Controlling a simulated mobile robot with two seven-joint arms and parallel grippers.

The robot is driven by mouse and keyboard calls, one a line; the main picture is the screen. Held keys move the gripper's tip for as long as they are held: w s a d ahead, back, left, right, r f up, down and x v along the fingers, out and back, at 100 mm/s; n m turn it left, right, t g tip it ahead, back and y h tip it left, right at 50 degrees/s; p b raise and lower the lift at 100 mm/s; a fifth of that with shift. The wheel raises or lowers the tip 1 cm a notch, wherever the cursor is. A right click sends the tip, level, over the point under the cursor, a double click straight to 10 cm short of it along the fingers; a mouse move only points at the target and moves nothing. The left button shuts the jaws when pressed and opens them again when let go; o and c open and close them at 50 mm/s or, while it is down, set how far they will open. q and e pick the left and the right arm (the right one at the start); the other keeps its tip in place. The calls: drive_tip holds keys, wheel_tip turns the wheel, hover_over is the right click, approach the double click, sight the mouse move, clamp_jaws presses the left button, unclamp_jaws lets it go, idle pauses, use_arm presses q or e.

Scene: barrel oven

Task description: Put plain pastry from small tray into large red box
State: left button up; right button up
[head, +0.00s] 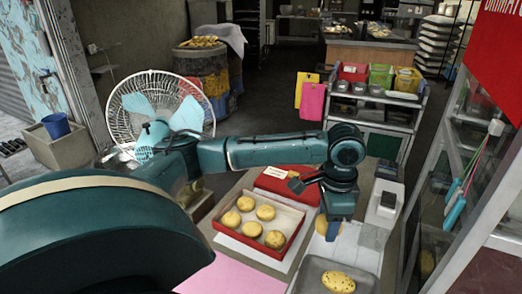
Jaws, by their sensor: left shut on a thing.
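My left gripper (334,233) points down over the table, between the large red box and the small tray. It is shut on a yellow pastry (321,225), which is mostly hidden behind the fingers. The large red box (297,226) is open and holds several round golden pastries. The small grey tray (309,274) is at the bottom edge, with one oval, dark-speckled pastry (338,282) on it. The held pastry is to the right of the large box, not over it. My right gripper is not in view.
A white device (387,203) stands to the right of the gripper. A pink sheet (225,275) lies at the front left. A white fan (160,105) and a cart (375,108) with coloured bins stand beyond the table.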

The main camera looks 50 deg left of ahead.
use_arm(q)
drive_tip(key=w+a+f+m+b, duration=0.4)
drive_tip(key=a+m, duration=0.4)
drive_tip(key=m+b, duration=0.3)
drive_tip(key=m, duration=0.5)
hover_over(287, 223)
wheel_tip(287, 223, down, 3)
drive_tip(key=shift+h, duration=0.4)
wheel_tip(287, 223, down, 4)
drive_tip(key=shift+s+b, duration=0.1)
drive_tip(key=shift+b, duration=0.35)
wheel_tip(287, 223, down, 5)
drive_tip(key=shift+f+b, duration=0.15)
drive_tip(key=shift+b, duration=0.25)
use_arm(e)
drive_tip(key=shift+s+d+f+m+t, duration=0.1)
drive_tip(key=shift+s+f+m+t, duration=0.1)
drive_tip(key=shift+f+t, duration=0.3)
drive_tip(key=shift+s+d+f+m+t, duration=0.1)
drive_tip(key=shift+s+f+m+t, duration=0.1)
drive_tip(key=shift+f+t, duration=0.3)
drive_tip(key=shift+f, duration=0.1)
use_arm(q)
drive_tip(key=o, duration=0.7)
drive_tip(key=shift+f, duration=0.15)
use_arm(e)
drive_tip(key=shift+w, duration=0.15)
